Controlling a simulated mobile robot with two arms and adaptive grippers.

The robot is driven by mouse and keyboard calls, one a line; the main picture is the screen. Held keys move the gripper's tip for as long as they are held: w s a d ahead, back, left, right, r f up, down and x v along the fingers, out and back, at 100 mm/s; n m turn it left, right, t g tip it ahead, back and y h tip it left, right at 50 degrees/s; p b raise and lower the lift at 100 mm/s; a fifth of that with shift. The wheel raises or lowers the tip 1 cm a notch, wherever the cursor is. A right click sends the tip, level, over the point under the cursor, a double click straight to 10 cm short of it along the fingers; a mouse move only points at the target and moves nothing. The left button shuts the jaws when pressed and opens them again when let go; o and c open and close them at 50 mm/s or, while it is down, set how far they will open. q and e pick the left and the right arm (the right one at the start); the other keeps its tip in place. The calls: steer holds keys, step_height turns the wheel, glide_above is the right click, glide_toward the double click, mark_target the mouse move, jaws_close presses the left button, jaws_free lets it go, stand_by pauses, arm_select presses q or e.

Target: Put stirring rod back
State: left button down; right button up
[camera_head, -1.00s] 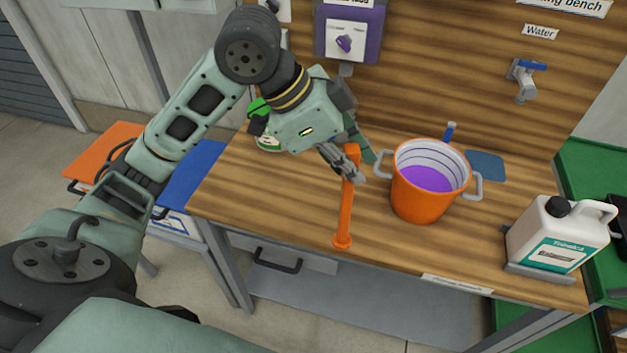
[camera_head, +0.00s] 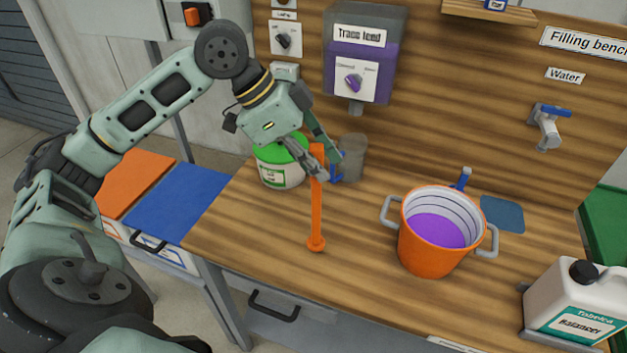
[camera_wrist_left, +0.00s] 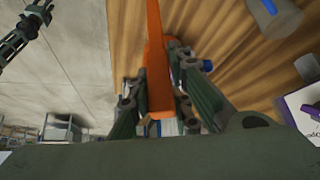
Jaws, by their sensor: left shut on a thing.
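My left gripper (camera_head: 322,164) is shut on the orange stirring rod (camera_head: 317,215) near its upper end. The rod hangs nearly upright above the bench, its wider foot down. In the left wrist view the rod (camera_wrist_left: 155,65) runs between the fingers. A grey upright cylinder (camera_head: 352,158) stands just behind and right of the gripper, with a blue part at its side; I cannot tell whether it is the rod's holder. The orange bucket (camera_head: 428,248) with purple liquid stands right of the rod, apart from it. A dark gripper, apparently my right one (camera_wrist_left: 28,30), shows small in the left wrist view.
A green-lidded white tub (camera_head: 281,172) stands close behind the left gripper. A white jug (camera_head: 575,300) sits at the right and a water tap (camera_head: 548,125) juts from the back panel. The bench top (camera_head: 245,230) is clear at front left.

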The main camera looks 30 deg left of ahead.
mark_target(314, 180)
arm_select(q)
steer(key=shift+a+f, duration=0.2)
steer(key=shift+a, duration=0.1)
steer(key=shift+f, duration=0.25)
step_height(314, 180, down, 2)
steer(key=shift+f, duration=0.9)
steer(key=c, duration=1.6)
jaws_free()
arm_select(e)
steer(key=shift+a, duration=0.25)
